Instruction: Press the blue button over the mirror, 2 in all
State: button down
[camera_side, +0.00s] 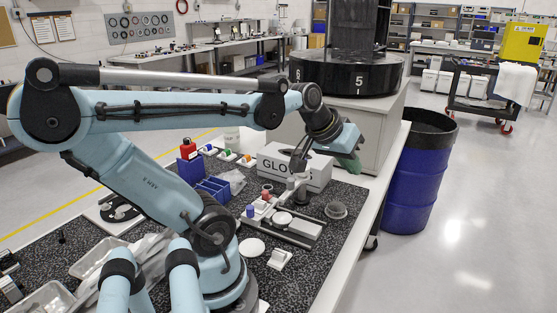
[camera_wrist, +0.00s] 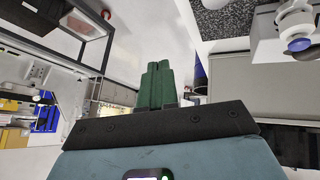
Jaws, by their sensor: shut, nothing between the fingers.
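My gripper (camera_side: 353,167) has green fingers and hangs in the air at the right end of the white box, near the bench's right edge. In the wrist view its fingers (camera_wrist: 156,66) are together and empty. A small blue button-like piece (camera_side: 250,211) stands at the left of a grey fixture (camera_side: 300,228) on the speckled bench top, beside a red one (camera_side: 266,197). My gripper is well apart from it, up and to the right. A pale round disc (camera_side: 283,218) on the fixture may be the mirror. A blue-ended white part (camera_wrist: 299,45) shows in the wrist view.
A white box lettered "GLO" (camera_side: 270,172) stands behind the fixture. Another blue piece (camera_side: 208,147) sits in a back row with green and orange ones.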

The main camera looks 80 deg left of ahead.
jog(key=s+a+r+n+y, duration=0.1)
jog(key=a+r+n, duration=0.1)
jog(key=a, duration=0.3)
jog(key=s+a+r+n+y, duration=0.1)
jog(key=s+a+r+n, duration=0.1)
jog(key=a, duration=0.4)
jog(key=s+a+r+n+y, duration=0.1)
jog(key=s+a+r+n, duration=0.1)
jog(key=a+n, duration=0.2)
jog(key=shift+a+t, duration=0.3)
jog(key=shift+a, duration=0.65)
jog(key=shift+f, duration=0.15)
jog(key=shift+f, duration=4.3)
jog(key=shift+f, duration=0.1)
jog(key=shift+f, duration=0.35)
